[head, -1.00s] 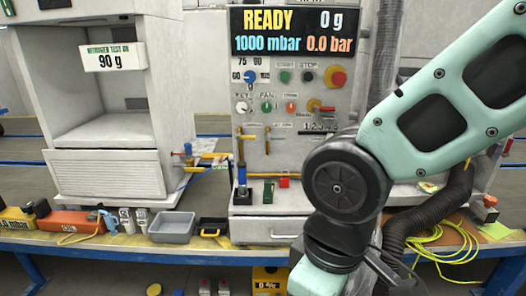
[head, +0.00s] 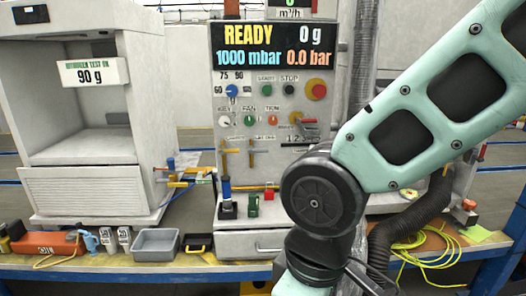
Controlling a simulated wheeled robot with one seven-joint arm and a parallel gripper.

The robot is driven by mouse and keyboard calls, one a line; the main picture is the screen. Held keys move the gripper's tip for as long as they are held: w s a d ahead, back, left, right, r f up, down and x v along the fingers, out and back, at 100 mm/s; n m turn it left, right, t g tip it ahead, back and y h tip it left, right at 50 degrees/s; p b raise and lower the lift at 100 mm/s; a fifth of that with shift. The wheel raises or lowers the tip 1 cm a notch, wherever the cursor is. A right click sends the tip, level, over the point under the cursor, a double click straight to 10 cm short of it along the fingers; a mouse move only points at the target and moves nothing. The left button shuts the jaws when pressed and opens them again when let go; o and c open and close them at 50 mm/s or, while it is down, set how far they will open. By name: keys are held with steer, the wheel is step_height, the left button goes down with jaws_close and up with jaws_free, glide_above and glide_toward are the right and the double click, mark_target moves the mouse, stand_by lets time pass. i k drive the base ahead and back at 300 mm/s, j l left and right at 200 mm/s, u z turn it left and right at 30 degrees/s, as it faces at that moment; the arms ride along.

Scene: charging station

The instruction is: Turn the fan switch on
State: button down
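The fan switch (head: 249,121) is a small green knob under a "FAN" label, in the middle row of the grey control panel in the head view. A white key switch is left of it and an orange knob is right of it. My arm crosses the right side of the picture and bends down at a dark round joint, right of and below the switch. My gripper is not clearly visible; its fingers are out of the picture or hidden. Nothing of mine touches the switch.
A display (head: 273,46) reads READY above the panel. A red emergency button (head: 316,89) is at upper right. A grey cabinet (head: 93,190) stands left. A grey tray (head: 156,242) and a yellow hose (head: 425,250) lie on the bench.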

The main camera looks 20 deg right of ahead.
mark_target(249, 121)
steer(key=i+j+z, duration=0.35)
steer(key=j, duration=0.3)
steer(key=i+j+z, duration=0.2)
steer(key=i+j, duration=0.1)
steer(key=j, duration=0.1)
